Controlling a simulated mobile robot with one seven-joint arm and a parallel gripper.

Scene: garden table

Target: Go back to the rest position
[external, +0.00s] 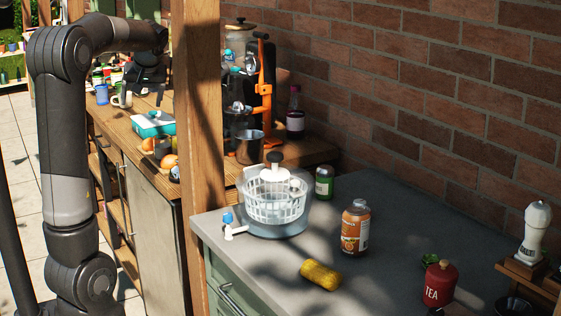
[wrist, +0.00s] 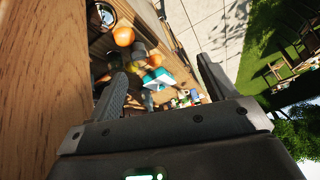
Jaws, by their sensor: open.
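My gripper (wrist: 160,95) is open in the wrist view, its two dark fingers spread wide with nothing held between them. In the external view my arm rises at the left and bends over at the top. The gripper end (external: 146,72) is above the far wooden counter, left of the wooden post, and its fingers are hard to make out there. Beyond the fingers, the wrist view shows a tilted look at the wooden counter, with an orange fruit (wrist: 124,36) and a teal box (wrist: 158,78).
A wooden post (external: 195,130) stands right of my arm. The wooden counter (external: 215,172) holds a teal box (external: 153,124), mugs and a steel pot (external: 249,147). The grey counter (external: 260,275) holds a white basket (external: 276,205), a sauce bottle (external: 355,228), a yellow item (external: 320,275) and a red tea tin (external: 440,284).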

